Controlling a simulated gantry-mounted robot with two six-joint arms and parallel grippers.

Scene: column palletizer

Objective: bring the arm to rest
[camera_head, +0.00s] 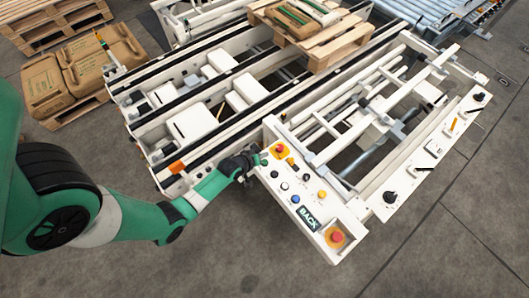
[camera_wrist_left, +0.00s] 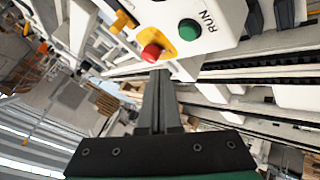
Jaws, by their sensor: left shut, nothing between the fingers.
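My left arm, green and white, reaches in from the left in the head view. Its gripper (camera_head: 258,158) is at the upper left corner of a white control panel (camera_head: 318,214), just left of a red button on a yellow base (camera_head: 279,150). In the left wrist view the two dark fingers (camera_wrist_left: 160,78) are together with nothing between them. Their tips appear just below the red button (camera_wrist_left: 151,53), and a green button marked RUN (camera_wrist_left: 188,29) is beside it. I cannot tell whether the tips touch the panel. My right gripper is not in view.
A white conveyor frame (camera_head: 215,95) with dark rails lies behind the panel. A wooden pallet (camera_head: 325,50) with bags sits on its far end. Brown sacks (camera_head: 95,60) lie on a pallet at upper left. The grey floor (camera_head: 430,240) at the front right is clear.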

